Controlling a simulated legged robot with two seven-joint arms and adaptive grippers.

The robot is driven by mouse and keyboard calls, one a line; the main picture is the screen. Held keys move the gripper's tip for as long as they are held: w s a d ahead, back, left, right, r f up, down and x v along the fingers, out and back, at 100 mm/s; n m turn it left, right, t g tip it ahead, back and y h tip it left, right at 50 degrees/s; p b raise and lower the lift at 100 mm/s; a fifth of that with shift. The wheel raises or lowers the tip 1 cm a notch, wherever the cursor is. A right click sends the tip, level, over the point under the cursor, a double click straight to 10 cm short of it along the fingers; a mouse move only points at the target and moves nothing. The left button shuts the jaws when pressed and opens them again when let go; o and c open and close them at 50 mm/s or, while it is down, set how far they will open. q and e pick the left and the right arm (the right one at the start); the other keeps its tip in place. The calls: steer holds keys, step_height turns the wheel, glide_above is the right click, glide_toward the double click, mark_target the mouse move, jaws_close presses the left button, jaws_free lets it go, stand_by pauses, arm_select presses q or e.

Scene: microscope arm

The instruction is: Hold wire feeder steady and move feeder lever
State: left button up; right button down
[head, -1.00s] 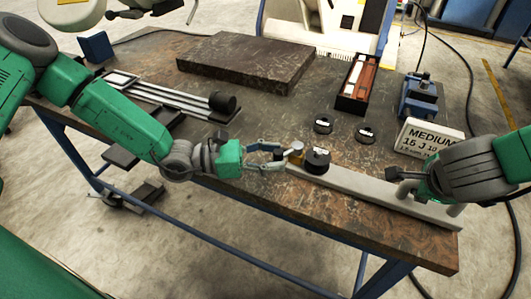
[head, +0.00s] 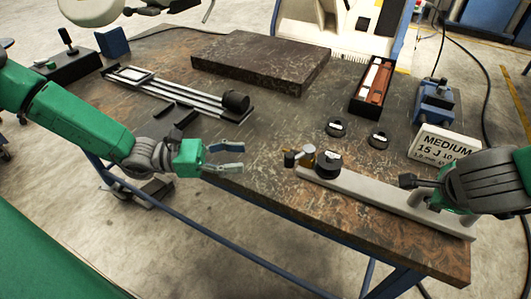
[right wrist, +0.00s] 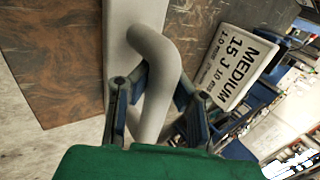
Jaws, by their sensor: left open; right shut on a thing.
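The wire feeder (head: 375,193) is a long pale grey bar lying along the table's front edge. At its left end are a black round knob (head: 328,160) and a small brass-coloured lever part (head: 291,159). My left gripper (head: 240,157) is open and empty, left of the brass part and apart from it. My right gripper (right wrist: 150,95) is shut on the feeder's bent grey handle (right wrist: 155,60) at the bar's right end. In the head view my right gripper's fingers are largely hidden by its own body.
A sign reading MEDIUM (head: 443,145) stands behind the bar's right end. Two black discs (head: 336,129) lie behind the knob. A dark slab (head: 262,62), a red-and-white box (head: 373,82) and a blue vise-like device (head: 436,98) stand further back. The table's middle is clear.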

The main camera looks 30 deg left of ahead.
steer(key=c, duration=1.5)
jaws_free()
steer(key=shift+a+r, duration=0.1)
